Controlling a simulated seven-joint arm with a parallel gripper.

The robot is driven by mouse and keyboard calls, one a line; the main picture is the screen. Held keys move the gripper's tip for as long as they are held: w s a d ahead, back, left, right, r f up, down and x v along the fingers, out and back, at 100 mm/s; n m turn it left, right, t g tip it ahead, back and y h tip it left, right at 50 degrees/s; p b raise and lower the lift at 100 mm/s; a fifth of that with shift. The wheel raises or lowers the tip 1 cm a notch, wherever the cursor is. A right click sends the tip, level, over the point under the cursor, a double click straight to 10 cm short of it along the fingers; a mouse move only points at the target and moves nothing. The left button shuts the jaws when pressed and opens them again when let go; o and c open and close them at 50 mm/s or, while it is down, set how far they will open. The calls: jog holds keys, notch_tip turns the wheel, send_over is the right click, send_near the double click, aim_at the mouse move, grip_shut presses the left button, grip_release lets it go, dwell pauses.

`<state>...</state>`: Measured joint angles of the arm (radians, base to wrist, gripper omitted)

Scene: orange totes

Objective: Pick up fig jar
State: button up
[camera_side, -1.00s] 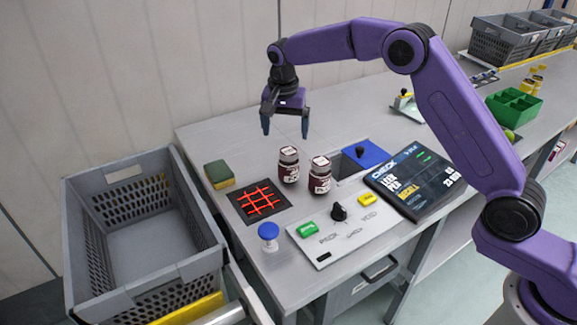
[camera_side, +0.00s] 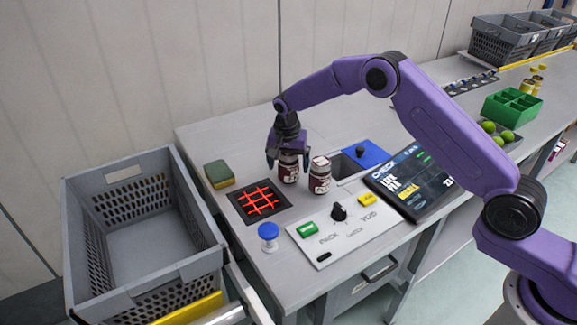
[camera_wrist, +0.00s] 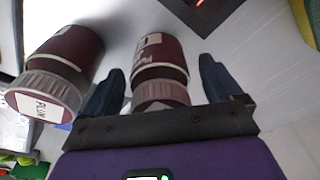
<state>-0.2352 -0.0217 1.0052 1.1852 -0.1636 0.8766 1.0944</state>
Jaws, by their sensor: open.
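Two dark-red jars with pale lids and white labels stand upright on the grey counter. The left jar (camera_side: 288,174) is under my gripper (camera_side: 288,164), which points down over it with its fingers apart on either side. In the wrist view this jar (camera_wrist: 160,65) is between the two dark fingers (camera_wrist: 160,85), with a gap beside it. The other jar (camera_side: 319,178) stands close on the right; in the wrist view it is at the left (camera_wrist: 66,62), its lid lettering looking like "PLUM". I cannot read which jar is fig.
A red-grid scanner (camera_side: 262,201) lies left of the jars. A button panel (camera_side: 345,228), a screen (camera_side: 408,187) and a blue plate (camera_side: 365,154) are to the right. A sponge (camera_side: 218,173), blue-topped button (camera_side: 268,236) and grey crate (camera_side: 195,262) are to the left.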

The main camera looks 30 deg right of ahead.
jog(key=shift+f, duration=0.15)
jog(key=c, duration=1.4)
jog(key=shift+w, duration=0.1)
